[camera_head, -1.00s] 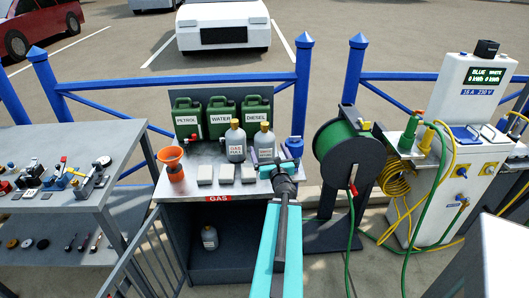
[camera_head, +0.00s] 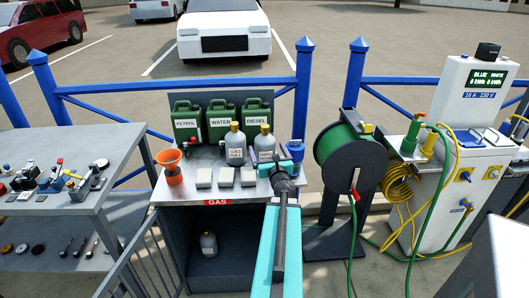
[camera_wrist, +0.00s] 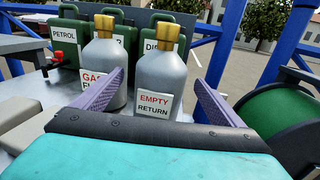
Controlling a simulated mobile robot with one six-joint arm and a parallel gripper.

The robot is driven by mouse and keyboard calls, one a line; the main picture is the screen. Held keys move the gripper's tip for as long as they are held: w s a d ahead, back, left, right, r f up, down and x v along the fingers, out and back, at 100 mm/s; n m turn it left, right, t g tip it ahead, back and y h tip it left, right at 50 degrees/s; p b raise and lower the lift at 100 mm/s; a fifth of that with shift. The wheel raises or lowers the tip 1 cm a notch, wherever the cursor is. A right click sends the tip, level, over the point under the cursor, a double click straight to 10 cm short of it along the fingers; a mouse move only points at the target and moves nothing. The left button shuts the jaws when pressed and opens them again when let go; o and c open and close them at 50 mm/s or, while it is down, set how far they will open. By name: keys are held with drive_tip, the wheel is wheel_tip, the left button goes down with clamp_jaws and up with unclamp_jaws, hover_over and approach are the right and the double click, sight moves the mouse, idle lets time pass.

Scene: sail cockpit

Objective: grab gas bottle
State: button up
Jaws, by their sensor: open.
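Two grey gas bottles with brass-coloured tops stand upright on the metal counter. The left bottle (camera_head: 235,148) reads GAS and, in the wrist view (camera_wrist: 100,68), its label is partly hidden by my left finger. The right bottle (camera_head: 265,145) reads EMPTY RETURN in the wrist view (camera_wrist: 160,78). My gripper (camera_wrist: 157,88) is open, with its purple fingers spread in front of the bottles. The EMPTY bottle shows between the fingers; contact cannot be told. In the head view my gripper (camera_head: 283,168) is at the counter's right. A third grey bottle (camera_head: 208,244) stands on the shelf below.
Green PETROL (camera_head: 187,123), WATER (camera_head: 221,118) and DIESEL (camera_head: 256,113) cans stand behind the bottles. An orange funnel (camera_head: 171,165) and grey blocks (camera_head: 226,177) sit left and in front. A green hose reel (camera_head: 345,152) stands close on the right. The counter (camera_head: 200,160) has little free room.

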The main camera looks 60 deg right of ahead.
drive_tip(key=shift+d, duration=0.1)
drive_tip(key=shift+p+x, duration=0.8)
drive_tip(key=shift+x, duration=1.7)
drive_tip(key=shift+d, duration=0.1)
drive_tip(key=c, duration=1.7)
drive_tip(key=shift+c, duration=0.7)
drive_tip(key=shift+r, duration=0.2)
